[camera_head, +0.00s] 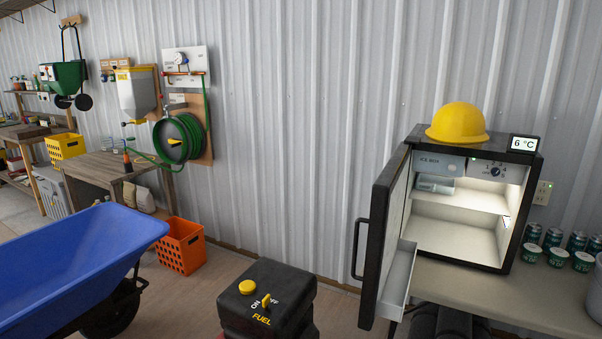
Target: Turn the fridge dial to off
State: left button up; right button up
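The small black fridge (528,196) stands on a table at the right with its door (377,228) swung wide open toward the left. Its lit white interior shows. The fridge dial (495,171) is a small dark round knob on the panel at the upper right inside, with small marks around it. Its exact setting is too small to read. A display (524,143) on top of the fridge reads 6 °C. Neither of my grippers shows in the head view.
A yellow hard hat (458,123) sits on the fridge. Several green cans (553,238) stand on the table (520,295) to its right. A black fuel container (268,300), an orange crate (181,246) and a blue wheelbarrow (75,262) occupy the floor to the left.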

aim_at(494, 171)
jog(key=i+l+z, duration=0.2)
jog(key=l+z, duration=0.25)
jog(key=i+l+z, duration=0.2)
jog(key=l+z, duration=0.25)
jog(key=j, duration=0.1)
